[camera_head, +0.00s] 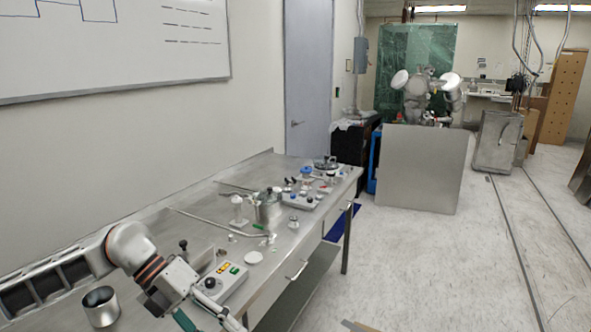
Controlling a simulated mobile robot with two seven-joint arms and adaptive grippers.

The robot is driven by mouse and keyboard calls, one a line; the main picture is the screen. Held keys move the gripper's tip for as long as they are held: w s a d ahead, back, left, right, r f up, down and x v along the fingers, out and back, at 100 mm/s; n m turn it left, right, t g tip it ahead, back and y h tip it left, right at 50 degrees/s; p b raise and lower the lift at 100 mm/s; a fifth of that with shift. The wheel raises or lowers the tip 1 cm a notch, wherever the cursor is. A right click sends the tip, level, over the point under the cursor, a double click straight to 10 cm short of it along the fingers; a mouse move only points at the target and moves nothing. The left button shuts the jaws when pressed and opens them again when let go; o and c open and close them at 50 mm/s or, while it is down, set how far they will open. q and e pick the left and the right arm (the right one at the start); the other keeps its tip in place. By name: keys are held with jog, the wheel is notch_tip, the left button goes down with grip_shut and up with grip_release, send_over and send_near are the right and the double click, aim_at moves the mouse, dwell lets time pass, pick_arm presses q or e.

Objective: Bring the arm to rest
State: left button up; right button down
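My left arm (130,245) comes in from the left, a pale grey link with orange bands, and reaches over the near end of the steel bench (160,225). My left gripper (205,318) is at the bottom edge, in front of a small control box (228,284) with yellow and green buttons. Its fingertips are small and partly cut off, so I cannot tell whether it is open or shut. I see nothing clearly held in it. My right arm and gripper are not in view.
A metal cup (101,308) stands below the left arm. A steel vessel (267,210), a thin metal tube and small valve parts crowd the bench farther back. A grey panel (422,168) stands beyond. The floor (440,265) at right is open.

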pick_arm(q)
jog(key=s+d+r+n+t+h, duration=0.1)
jog(key=s+d+r+n+h, duration=0.1)
jog(key=d+h, duration=0.4)
jog(key=s+d+r+n+t+h, duration=0.1)
jog(key=d+n+h, duration=0.15)
jog(key=d, duration=0.65)
jog(key=w+a+f+n+t+y, duration=0.2)
jog(key=a+f+n+t+y, duration=0.2)
jog(key=a+f+n+t, duration=0.5)
jog(key=w+a+f+n+t+y, duration=0.3)
jog(key=f+n+t+y, duration=0.3)
jog(key=n, duration=0.7)
jog(key=s+a+f+n+g+y, duration=0.2)
jog(key=s+a+f, duration=0.3)
jog(key=s+f, duration=0.3)
jog(key=s+a+f+n+g+y, duration=0.2)
jog(key=s+a+f+n, duration=0.3)
jog(key=s+f, duration=0.4)
notch_tip(320, 180, down, 3)
jog(key=shift+a+f+y, duration=0.2)
jog(key=shift+a+y, duration=0.15)
jog(key=shift+y, duration=0.4)
